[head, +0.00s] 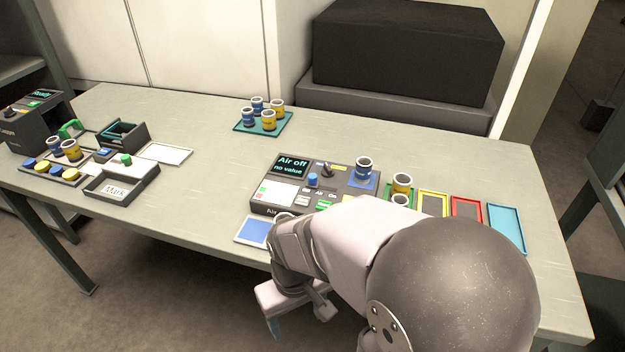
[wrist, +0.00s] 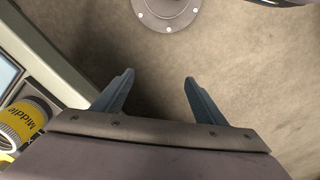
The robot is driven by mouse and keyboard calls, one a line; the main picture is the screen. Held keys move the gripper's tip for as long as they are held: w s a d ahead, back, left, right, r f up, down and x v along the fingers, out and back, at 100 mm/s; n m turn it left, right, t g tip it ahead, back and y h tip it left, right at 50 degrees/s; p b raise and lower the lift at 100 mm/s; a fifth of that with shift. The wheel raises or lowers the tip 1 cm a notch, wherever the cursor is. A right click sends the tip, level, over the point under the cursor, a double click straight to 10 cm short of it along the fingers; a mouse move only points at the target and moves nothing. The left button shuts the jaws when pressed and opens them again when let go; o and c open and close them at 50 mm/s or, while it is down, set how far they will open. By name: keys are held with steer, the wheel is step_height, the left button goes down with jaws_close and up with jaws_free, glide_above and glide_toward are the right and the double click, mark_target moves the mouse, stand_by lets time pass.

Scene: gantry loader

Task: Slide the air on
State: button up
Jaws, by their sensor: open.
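The grey control box (head: 345,190) stands on the table, just beyond my arm. Its screen (head: 291,166) reads "Air off" and "no value". A blue knob (head: 313,180) and a dark lever-like control (head: 328,170) stand on its top, with small labels, one reading "Air". I cannot tell which control is the air slide. My arm hides part of the box's front right. My gripper (head: 297,318) is open and empty, past the table's near edge, apart from the box. In the wrist view, its spread fingers (wrist: 159,77) have bare floor beyond them.
Blue and yellow cups stand on and beside the box; a yellow cup labelled "Middle" (wrist: 24,122) shows in the wrist view. Coloured trays (head: 467,208) lie right. A green tray (head: 240,127) holds several cups behind. Another station (head: 35,120) is left. The table middle is clear.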

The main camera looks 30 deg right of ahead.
steer(key=shift+w+r, duration=0.1)
steer(key=shift+r, duration=0.05)
steer(key=c, duration=0.5)
steer(key=w+d+r+m+p, duration=0.1)
steer(key=w+d+r+p, duration=0.1)
steer(key=w+r, duration=0.1)
steer(key=w+d+r+m+t+p, duration=0.1)
steer(key=w+d+r+m+p, duration=0.1)
steer(key=w+r+p, duration=0.1)
steer(key=w+d+r+m+t+p, duration=0.1)
steer(key=w+d+r+p, duration=0.1)
steer(key=w+r, duration=0.3)
steer(key=shift+r+m+h+p, duration=0.3)
steer(key=shift+r+p, duration=0.35)
steer(key=shift+r, duration=0.15)
steer(key=shift+c, duration=0.2)
steer(key=n+t+p, duration=0.2)
steer(key=t+p, duration=0.1)
steer(key=p, duration=0.2)
glide_toward(313, 176)
steer(key=shift+g, duration=0.3)
steer(key=shift+w+p+x, duration=0.15)
steer(key=shift+p+x, duration=0.3)
steer(key=shift+x, duration=1.5)
steer(key=shift+w+p+x, duration=0.15)
steer(key=shift+p+x, duration=0.3)
steer(key=shift+x, duration=1.5)
steer(key=shift+r, duration=0.15)
